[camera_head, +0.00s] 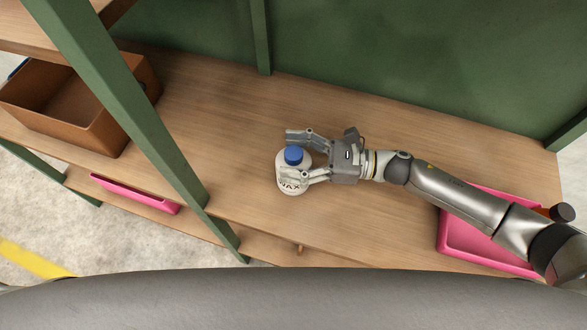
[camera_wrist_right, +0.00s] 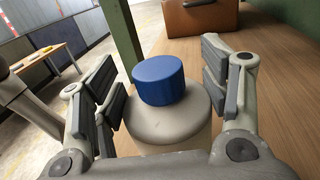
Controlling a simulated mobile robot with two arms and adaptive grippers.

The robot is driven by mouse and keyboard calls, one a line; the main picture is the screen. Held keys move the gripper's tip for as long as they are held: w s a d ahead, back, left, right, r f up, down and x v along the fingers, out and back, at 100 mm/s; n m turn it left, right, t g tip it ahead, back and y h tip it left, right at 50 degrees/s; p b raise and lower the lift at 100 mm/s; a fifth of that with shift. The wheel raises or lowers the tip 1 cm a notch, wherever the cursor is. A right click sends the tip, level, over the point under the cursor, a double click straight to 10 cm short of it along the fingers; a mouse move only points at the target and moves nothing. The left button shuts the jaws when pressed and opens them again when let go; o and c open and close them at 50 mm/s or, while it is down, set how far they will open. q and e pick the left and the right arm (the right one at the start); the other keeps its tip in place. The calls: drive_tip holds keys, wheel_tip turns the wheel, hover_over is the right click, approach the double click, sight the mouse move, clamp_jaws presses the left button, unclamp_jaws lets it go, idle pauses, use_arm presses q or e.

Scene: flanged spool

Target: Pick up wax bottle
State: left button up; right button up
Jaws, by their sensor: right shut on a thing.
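The wax bottle (camera_head: 291,186) is white with a blue cap and dark lettering, and stands upright on the wooden shelf. In the right wrist view the bottle (camera_wrist_right: 168,122) sits between the two fingers, cap toward the camera. My right gripper (camera_head: 303,157) reaches in from the right and is shut on the bottle, one finger on its far side and one across its near side. In the wrist view the right gripper (camera_wrist_right: 168,92) has finger pads on both sides of the bottle. The bottle's base is hidden in the wrist view. My left gripper is not in view.
A brown box (camera_head: 72,120) stands at the left behind a green post (camera_head: 128,110). A pink tray (camera_head: 462,240) lies at the right under my arm. Another pink item (camera_head: 135,194) is on a lower level. The shelf (camera_head: 215,130) around the bottle is clear.

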drive_tip(key=c, duration=1)
drive_tip(key=shift+r, duration=0.1)
drive_tip(key=shift+r, duration=0.1)
